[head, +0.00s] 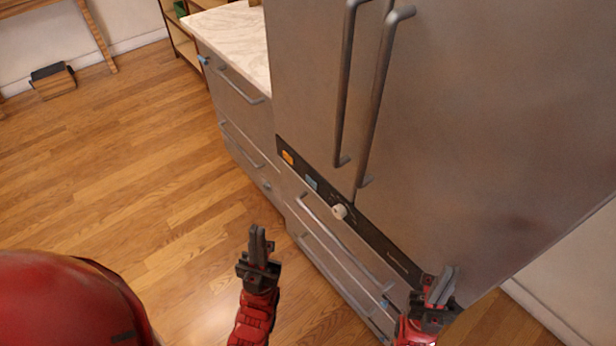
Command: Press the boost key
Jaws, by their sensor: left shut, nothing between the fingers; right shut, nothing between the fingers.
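A dark control strip (372,236) runs below the tall grey doors. It carries an orange key (287,157) at its left end, a light blue patch (311,182) beside that, and a pale round knob (339,211). No lettering can be read, so I cannot tell which one is the boost key. My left gripper (257,232) is shut and empty, pointing up in the picture, below and left of the strip and apart from it. My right gripper (443,275) is shut and empty, near the strip's right end; whether it touches cannot be told.
Two long vertical handles (374,95) stick out from the grey doors (480,120). Drawers with bar handles (325,235) lie below the strip. A counter with a pale top (235,38) adjoins on the left.

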